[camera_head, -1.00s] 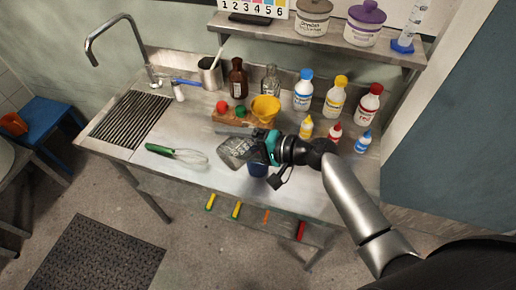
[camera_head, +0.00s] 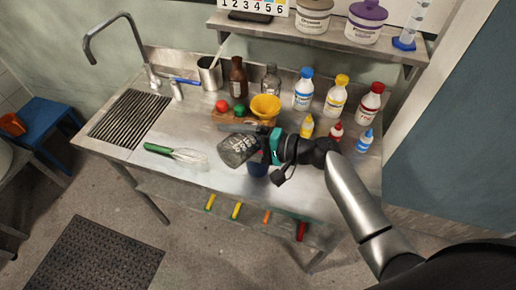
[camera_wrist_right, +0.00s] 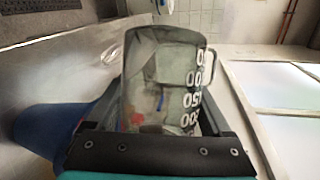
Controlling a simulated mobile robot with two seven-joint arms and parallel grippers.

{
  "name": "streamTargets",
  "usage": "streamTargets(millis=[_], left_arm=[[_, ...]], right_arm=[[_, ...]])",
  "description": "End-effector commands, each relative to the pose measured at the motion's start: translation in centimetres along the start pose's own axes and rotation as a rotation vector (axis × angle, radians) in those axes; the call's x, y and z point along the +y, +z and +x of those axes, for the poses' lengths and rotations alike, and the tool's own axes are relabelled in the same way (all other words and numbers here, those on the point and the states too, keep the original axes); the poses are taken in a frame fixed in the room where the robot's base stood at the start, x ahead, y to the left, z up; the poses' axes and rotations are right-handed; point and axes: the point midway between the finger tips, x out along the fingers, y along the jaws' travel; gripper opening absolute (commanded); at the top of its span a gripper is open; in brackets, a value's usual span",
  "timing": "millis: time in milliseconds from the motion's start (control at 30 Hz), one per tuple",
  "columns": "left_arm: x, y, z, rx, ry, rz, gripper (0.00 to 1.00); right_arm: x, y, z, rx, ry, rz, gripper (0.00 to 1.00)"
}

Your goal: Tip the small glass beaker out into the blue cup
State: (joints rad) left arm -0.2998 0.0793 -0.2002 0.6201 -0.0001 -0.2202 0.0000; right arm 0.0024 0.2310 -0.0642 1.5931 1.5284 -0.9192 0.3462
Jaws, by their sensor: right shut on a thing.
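The small glass beaker (camera_head: 238,149) is clear grey with white numbers and is tilted on its side above the table. My right gripper (camera_head: 270,146) is shut on it from the right. In the right wrist view the beaker (camera_wrist_right: 160,75) sits between the fingers, with its numbers running down its right side. I cannot tell what is inside. The blue cup (camera_head: 258,169) stands on the table just below my right gripper, partly hidden by it. In the right wrist view the cup (camera_wrist_right: 45,132) is at the lower left. My left gripper is out of view.
Behind stand a yellow funnel (camera_head: 265,107), brown and clear bottles, and small squeeze bottles (camera_head: 307,125) to the right. A sink drainer (camera_head: 130,119) is at the left.

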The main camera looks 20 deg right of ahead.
Motion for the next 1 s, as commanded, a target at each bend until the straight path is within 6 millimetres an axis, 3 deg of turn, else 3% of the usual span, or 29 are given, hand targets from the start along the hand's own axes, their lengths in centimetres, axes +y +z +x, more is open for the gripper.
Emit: streamTargets(millis=[1000], left_arm=[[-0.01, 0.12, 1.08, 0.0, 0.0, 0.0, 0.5]], right_arm=[[-0.14, -0.49, -0.23, -0.035, -0.053, 0.123, 0.23]])
